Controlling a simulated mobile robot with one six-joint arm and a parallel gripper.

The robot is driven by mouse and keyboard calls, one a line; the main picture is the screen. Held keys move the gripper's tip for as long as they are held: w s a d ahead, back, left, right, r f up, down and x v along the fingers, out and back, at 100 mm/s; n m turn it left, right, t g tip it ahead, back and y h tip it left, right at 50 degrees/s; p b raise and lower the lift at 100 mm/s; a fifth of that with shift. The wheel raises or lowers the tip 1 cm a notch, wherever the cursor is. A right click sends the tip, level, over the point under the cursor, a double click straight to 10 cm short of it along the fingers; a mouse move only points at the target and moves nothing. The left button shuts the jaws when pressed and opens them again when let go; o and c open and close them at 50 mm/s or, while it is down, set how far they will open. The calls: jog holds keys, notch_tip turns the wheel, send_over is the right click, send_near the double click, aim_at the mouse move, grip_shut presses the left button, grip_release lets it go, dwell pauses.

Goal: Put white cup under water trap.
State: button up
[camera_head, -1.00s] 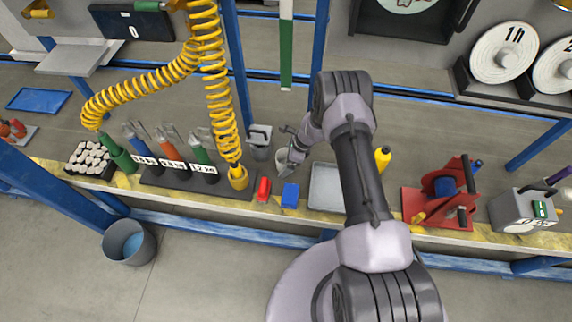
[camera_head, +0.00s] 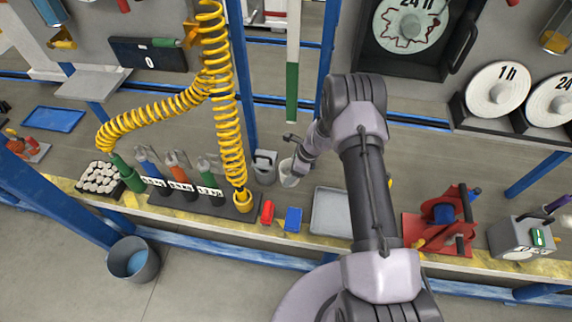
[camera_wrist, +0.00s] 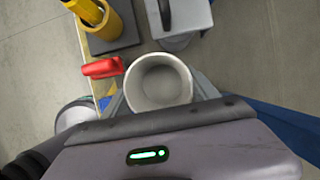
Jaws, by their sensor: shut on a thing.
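The white cup (camera_head: 288,172) is upright beside the grey jug-like thing, at the middle of the workbench in the head view. In the wrist view I look down into the empty-looking cup (camera_wrist: 158,82). My gripper (camera_head: 291,168) is shut on the cup, with a finger at each side of it; it also shows in the wrist view (camera_wrist: 160,95). The cup appears held above the bench. I cannot tell which fixture is the water trap.
A grey jug-like thing (camera_head: 265,167) stands left of the cup. A red block (camera_head: 267,211), a blue box (camera_head: 293,218) and a grey tray (camera_head: 331,212) lie nearer the front edge. A yellow coiled hose (camera_head: 232,140) hangs to the left.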

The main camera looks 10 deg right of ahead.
jog(key=shift+a+r, duration=0.1)
jog(key=shift+r, duration=0.55)
jog(key=a+r+n, duration=0.1)
jog(key=r+n, duration=0.1)
jog(key=s+r+n+g, duration=0.1)
jog(key=r+n, duration=0.1)
jog(key=s+a+r+n+g, duration=0.1)
jog(key=r+n, duration=0.1)
jog(key=shift+a, duration=0.3)
jog(key=s+d+r+n+g+h, duration=0.1)
jog(key=s+r+n+g+h, duration=0.1)
jog(key=s+r+n, duration=0.4)
jog(key=s+d+r+n+g+h, duration=0.1)
jog(key=s+r+n, duration=0.4)
jog(key=r+n, duration=0.5)
notch_tip(320, 180, up, 2)
jog(key=shift+s+d+r+n+g+h, duration=0.1)
jog(key=shift+s+d+n+g+h, duration=0.25)
jog(key=shift+g+h, duration=0.3)
jog(key=shift+d, duration=0.1)
